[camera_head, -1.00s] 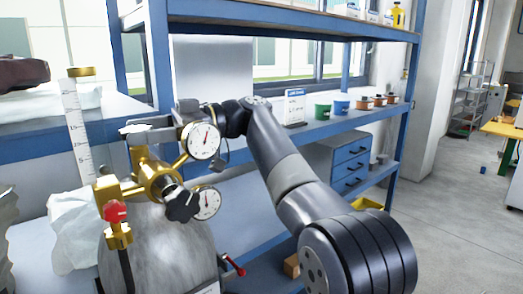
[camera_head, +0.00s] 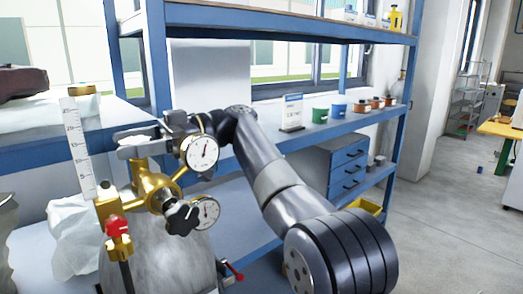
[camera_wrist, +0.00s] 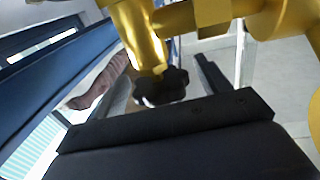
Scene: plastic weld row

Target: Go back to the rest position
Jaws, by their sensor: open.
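My gripper (camera_head: 135,145) is at the end of my arm, beside the gauges and close above the brass regulator (camera_head: 152,190). Its jaws are partly hidden behind the upper dial gauge (camera_head: 202,152). In the wrist view, my gripper's dark body (camera_wrist: 170,120) fills the lower part. The brass regulator (camera_wrist: 140,35) and its black knob (camera_wrist: 160,87) stand close in front of it. I see nothing held, though the fingertips are hard to make out. The lower dial gauge (camera_head: 206,213) and a black knob (camera_head: 182,217) sit on the regulator, atop a grey cylinder (camera_head: 165,260).
A flow tube (camera_head: 80,147) and red knob (camera_head: 118,227) stand at the left of the regulator. Open floor (camera_head: 440,220) lies at the right.

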